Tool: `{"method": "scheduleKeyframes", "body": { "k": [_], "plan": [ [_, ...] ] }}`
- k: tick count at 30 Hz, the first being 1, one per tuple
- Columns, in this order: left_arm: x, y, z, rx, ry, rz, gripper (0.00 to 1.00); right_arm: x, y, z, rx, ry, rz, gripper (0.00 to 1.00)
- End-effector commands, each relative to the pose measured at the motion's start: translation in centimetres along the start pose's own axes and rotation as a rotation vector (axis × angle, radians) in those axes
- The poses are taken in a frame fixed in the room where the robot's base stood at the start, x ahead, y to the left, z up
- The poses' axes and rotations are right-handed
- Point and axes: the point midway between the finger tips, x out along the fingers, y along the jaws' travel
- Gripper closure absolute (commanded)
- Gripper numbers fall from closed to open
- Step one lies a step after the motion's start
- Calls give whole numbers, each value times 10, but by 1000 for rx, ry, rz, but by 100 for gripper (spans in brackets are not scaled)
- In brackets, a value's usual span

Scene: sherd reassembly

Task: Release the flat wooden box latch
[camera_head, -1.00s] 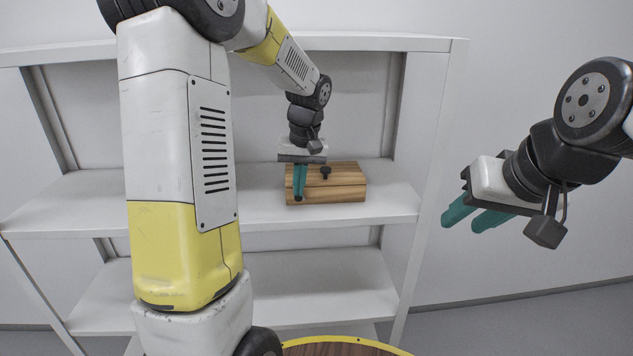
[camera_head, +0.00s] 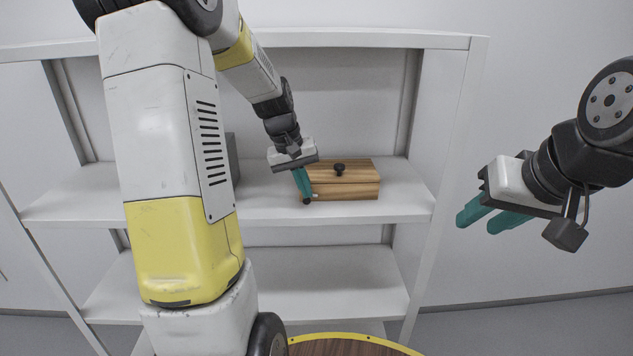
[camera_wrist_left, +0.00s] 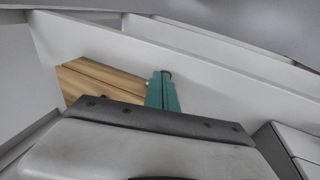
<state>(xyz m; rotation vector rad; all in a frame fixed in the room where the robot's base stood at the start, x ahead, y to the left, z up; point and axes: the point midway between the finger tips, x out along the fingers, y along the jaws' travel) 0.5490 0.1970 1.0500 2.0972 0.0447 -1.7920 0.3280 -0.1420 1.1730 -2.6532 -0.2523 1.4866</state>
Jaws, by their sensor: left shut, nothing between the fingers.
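The flat wooden box (camera_head: 350,190) sits on the middle shelf, lid down, with a dark round knob (camera_head: 340,169) on top. It also shows in the left wrist view (camera_wrist_left: 95,80), partly hidden by my gripper. My left gripper (camera_head: 305,198) is shut and empty, its teal fingers pointing down at the box's left front corner. I cannot tell whether they touch the box. A small light metal bit, perhaps the latch (camera_head: 315,195), shows beside the fingertips; its state is unclear. My right gripper (camera_head: 482,220) is open and empty, off to the right of the shelf.
The white shelf unit (camera_head: 380,212) has free room on the board right of the box. A grey object (camera_head: 232,158) stands on the same board to the left, mostly behind my left arm. The lower shelf (camera_head: 340,285) looks empty where visible.

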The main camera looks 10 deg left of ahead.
Motion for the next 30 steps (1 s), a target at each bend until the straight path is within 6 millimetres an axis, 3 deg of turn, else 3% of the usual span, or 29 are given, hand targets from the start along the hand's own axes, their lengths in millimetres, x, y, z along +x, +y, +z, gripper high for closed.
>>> {"method": "scheduleKeyframes", "body": {
  "k": [16, 20, 24, 30],
  "plan": [
    [2, 6, 1, 0, -1, 0, 100, 0, 0, 0, 0, 0, 0, 64],
    [-16, 5, 0, 0, 5, 0, 100, 0, 0, 0, 0, 0, 0, 64],
    [-47, 4, -1, -1, 9, 0, 100, 0, 0, 0, 0, 0, 0, 64],
    [-62, -40, 20, -7, 5, -2, 100, 0, 0, 0, 0, 0, 0, 64]
  ]
}}
